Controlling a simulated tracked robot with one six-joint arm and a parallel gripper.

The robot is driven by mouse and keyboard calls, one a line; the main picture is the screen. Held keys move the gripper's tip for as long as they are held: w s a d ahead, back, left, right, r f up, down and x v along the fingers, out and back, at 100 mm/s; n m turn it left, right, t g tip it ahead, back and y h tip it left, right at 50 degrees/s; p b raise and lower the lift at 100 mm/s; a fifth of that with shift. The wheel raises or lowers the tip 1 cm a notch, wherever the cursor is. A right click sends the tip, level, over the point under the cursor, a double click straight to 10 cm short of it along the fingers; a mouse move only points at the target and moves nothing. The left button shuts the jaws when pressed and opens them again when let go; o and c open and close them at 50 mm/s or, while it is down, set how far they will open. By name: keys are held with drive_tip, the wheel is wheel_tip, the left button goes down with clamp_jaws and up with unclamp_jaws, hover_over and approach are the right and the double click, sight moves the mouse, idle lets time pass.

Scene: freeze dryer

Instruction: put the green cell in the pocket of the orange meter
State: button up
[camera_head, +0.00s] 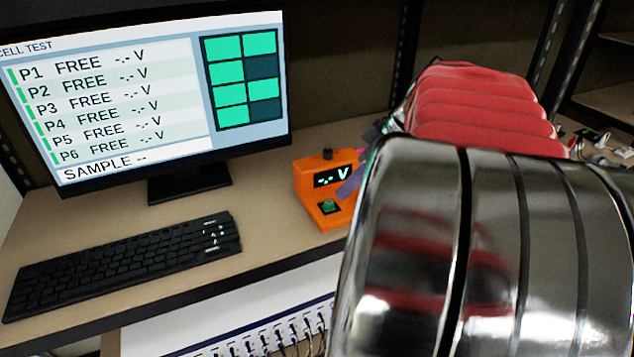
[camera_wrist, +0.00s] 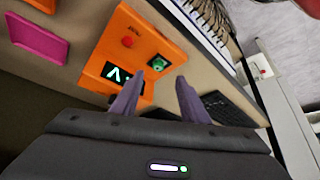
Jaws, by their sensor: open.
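The orange meter (camera_head: 306,186) stands on the shelf right of the monitor, and its display reads "-.- V". The green cell (camera_head: 328,205) is at the dark square pocket on the meter's low front part. I cannot tell whether it is fully seated. In the wrist view, the meter (camera_wrist: 128,22) shows the green cell (camera_wrist: 158,62) at the dark pocket beside the display. My gripper (camera_wrist: 160,76) is open, its two purple fingers apart and empty, with the tips close to the cell. In the head view, my arm hides the meter's right side and most of the gripper.
A monitor (camera_head: 110,95) lists P1 to P6 as FREE, and SAMPLE shows dashes. A black keyboard (camera_head: 125,262) lies in front of it. A magenta tray (camera_wrist: 38,38) lies beside the meter. A row of sockets (camera_head: 285,330) runs below the shelf edge.

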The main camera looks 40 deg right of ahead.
drive_tip(key=v, duration=0.5)
drive_tip(key=shift+d+r, duration=0.1)
drive_tip(key=shift+r, duration=0.3)
